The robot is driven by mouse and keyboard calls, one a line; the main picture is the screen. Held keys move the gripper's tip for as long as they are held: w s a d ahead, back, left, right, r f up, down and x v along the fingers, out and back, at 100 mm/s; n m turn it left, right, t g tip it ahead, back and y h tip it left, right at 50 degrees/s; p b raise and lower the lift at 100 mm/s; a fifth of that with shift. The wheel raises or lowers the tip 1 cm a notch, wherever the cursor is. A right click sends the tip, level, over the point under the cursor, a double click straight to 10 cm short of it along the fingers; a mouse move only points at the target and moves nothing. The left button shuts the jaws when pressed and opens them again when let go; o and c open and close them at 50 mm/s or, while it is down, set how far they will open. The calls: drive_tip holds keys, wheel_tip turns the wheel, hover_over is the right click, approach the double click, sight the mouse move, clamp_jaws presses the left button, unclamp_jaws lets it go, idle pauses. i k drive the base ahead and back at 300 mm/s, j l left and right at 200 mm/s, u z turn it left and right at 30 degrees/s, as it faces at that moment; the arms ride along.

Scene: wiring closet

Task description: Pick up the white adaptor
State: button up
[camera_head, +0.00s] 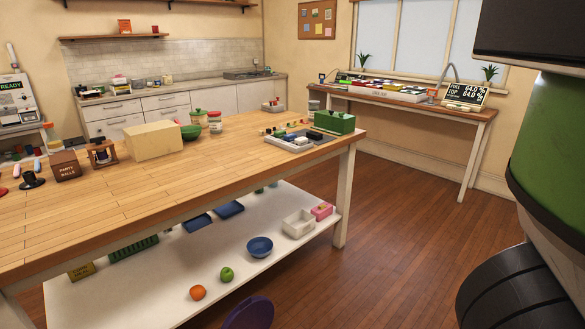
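I cannot tell for sure which thing is the white adaptor. A small white block (302,141) sits among small dark, blue and pale items on a grey tray at the right end of the wooden table (190,165). It is too small to identify. My gripper is not in view.
A green box (334,122) stands on the table by the tray. The lower shelf (120,297) holds a blue bowl (260,247) and fruit. Wooden floor (385,230) is clear right of the table.

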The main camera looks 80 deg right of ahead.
sight(301, 141)
drive_tip(key=z, duration=1.9)
